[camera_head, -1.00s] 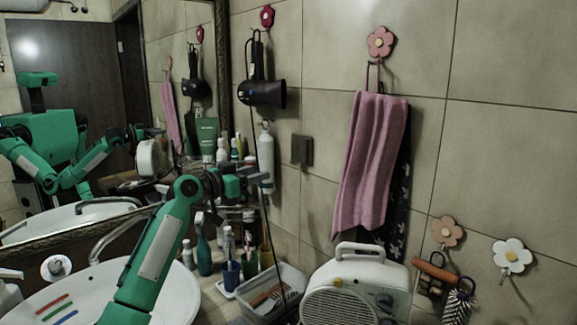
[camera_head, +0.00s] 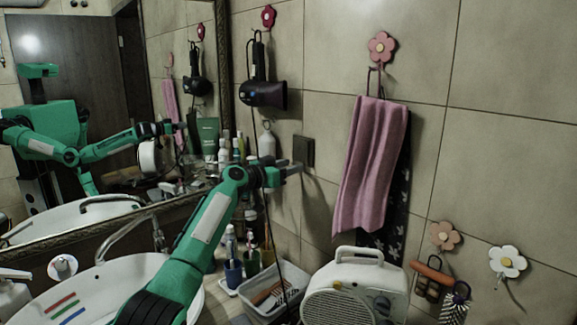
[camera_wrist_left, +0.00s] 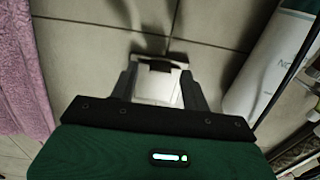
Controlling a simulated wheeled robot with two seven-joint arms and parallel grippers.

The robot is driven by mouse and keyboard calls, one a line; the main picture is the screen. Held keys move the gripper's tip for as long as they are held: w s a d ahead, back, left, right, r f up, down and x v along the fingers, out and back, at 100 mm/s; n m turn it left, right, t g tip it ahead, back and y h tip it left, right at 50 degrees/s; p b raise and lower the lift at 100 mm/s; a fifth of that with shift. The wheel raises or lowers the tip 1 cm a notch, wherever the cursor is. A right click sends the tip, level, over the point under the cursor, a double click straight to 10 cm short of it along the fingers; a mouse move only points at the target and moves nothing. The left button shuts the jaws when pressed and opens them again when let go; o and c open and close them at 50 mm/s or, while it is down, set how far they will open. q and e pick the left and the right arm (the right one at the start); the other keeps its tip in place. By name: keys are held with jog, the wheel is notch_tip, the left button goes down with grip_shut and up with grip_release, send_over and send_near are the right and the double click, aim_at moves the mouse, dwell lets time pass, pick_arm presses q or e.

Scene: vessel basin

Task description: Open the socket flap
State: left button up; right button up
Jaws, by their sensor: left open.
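The socket flap (camera_head: 307,151) is a small dark square on the tiled wall, left of the pink towel. It looks closed in the head view. My left gripper (camera_head: 295,169) is open, with its fingertips just below and in front of the socket's lower left part. In the left wrist view a pale block with a dark edge (camera_wrist_left: 157,85) lies between the open fingers. I cannot tell whether it is the socket or whether the fingers touch it. My right gripper is not directly in view.
A hair dryer (camera_head: 263,94) hangs above left, with its cord running down near my left arm. The pink towel (camera_head: 368,165) hangs close to the right. A white bottle (camera_head: 267,140) stands left of the socket. A white heater (camera_head: 355,290) and a tray (camera_head: 272,303) are below.

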pick_arm(q)
jog(key=shift+c, duration=0.5)
grip_shut()
jog(key=shift+r+p, duration=0.25)
jog(key=shift+p, duration=0.3)
jog(key=shift+s+a+r+g+y+p, duration=0.35)
jog(key=shift+r+g+y+p, duration=0.4)
jog(key=shift+p, duration=0.95)
jog(key=shift+s+a+r+g+y+p, duration=0.45)
jog(key=shift+g+y+p, duration=0.45)
jog(key=shift+p, duration=0.75)
jog(key=shift+s+a+r+g+y+p, duration=0.3)
jog(key=shift+r+g+y+p, duration=0.45)
jog(key=shift+p, duration=0.95)
jog(key=shift+f, duration=0.1)
jog(key=shift+o, duration=0.5)
grip_release()
